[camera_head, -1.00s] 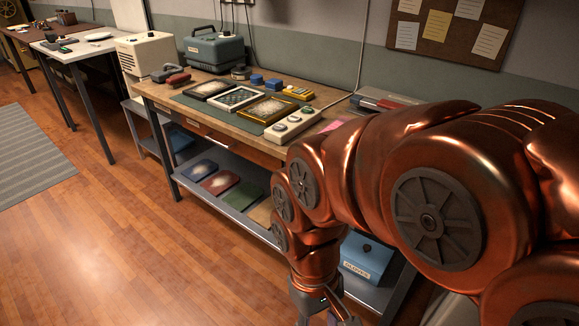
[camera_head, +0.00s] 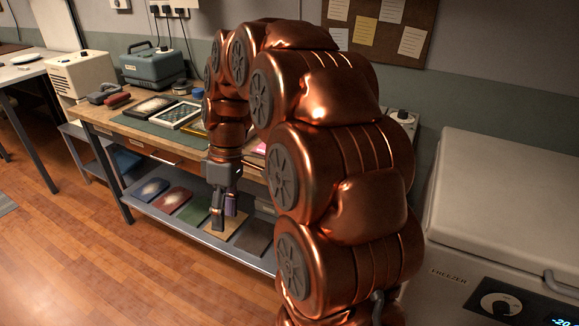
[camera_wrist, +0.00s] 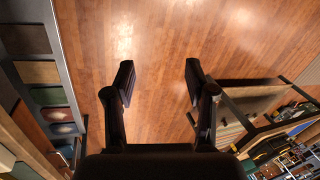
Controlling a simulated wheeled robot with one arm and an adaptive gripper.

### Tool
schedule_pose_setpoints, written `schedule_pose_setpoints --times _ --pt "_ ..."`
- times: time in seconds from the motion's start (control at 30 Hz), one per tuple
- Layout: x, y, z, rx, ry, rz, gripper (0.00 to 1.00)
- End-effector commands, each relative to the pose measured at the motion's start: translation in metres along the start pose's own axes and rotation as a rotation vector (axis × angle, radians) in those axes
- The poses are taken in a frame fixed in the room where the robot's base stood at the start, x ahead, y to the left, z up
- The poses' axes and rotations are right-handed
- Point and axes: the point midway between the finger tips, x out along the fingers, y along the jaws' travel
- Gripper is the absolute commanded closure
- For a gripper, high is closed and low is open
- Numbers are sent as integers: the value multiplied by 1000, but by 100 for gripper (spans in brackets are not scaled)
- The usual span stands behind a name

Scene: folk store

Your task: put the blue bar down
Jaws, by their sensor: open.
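My gripper (camera_head: 224,217) hangs fingers down in front of the workbench's lower shelf. In the wrist view my gripper (camera_wrist: 158,76) is open, with its two dark fingers wide apart and only wooden floor seen between them. No bar shows between the fingers. One finger looks purplish in the head view, and I cannot tell why. I cannot make out a blue bar for certain. A small blue item (camera_head: 198,92) stands on the workbench top (camera_head: 95,110), partly hidden by my arm.
The lower shelf (camera_head: 140,203) holds several flat coloured pads, including a red pad (camera_head: 173,199). Frames and a red-handled tool (camera_head: 117,100) lie on the bench. A freezer (camera_head: 500,215) stands at the right. The floor (camera_head: 80,260) at left front is clear.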

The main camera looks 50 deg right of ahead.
Motion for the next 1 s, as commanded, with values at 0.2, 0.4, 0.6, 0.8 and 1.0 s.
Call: schedule_pose_setpoints --times 0.2,0.4,0.6,0.8,1.0 --pt "-35 78 -6 -149 93 -5 45" --pt "-61 152 8 -289 173 23 45" --pt "-81 224 42 -423 234 82 45" --pt "-90 273 79 -524 265 133 45" --pt "-94 293 98 -573 273 164 45"
